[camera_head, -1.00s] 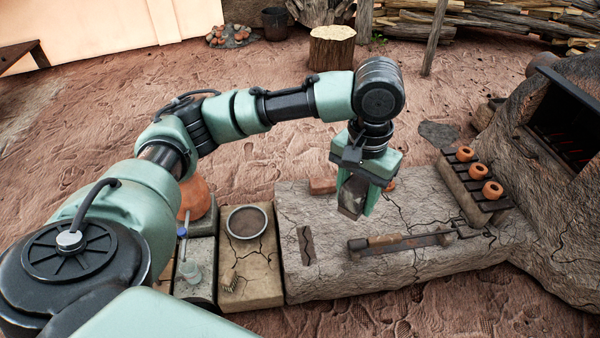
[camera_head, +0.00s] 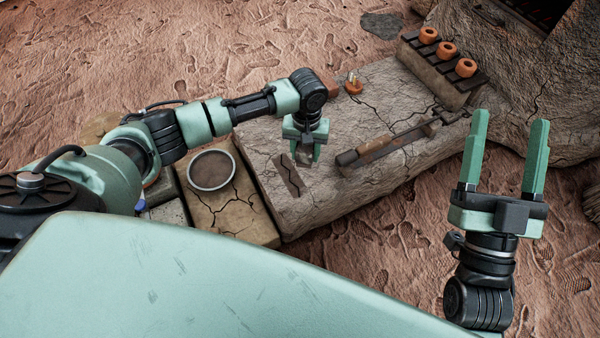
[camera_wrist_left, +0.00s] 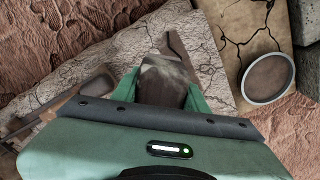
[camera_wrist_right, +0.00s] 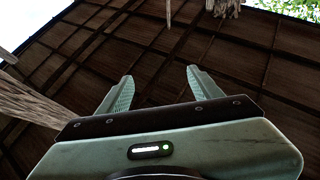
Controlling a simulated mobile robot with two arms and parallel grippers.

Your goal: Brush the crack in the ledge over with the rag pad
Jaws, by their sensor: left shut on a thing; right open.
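The pale, cracked ledge (camera_head: 330,195) runs across the middle of the head view. A dark, narrow strip (camera_head: 287,177), which looks like the crack, lies near its left end; it also shows in the left wrist view (camera_wrist_left: 178,46). My left gripper (camera_head: 305,155) is shut on the rag pad (camera_wrist_left: 163,82), a grey-brown bundle between its fingers. It points down just right of the strip's far end. I cannot tell whether the pad touches the ledge. My right gripper (camera_head: 506,155) is open and empty, raised at the right; its wrist view shows only roof and posts.
A long tool (camera_head: 395,140) lies on the ledge right of my left gripper. A small orange pot (camera_head: 353,86) stands at the back edge. Three orange rings (camera_head: 447,49) sit on a dark rack by the kiln. A round dish (camera_head: 212,170) rests on the block at left.

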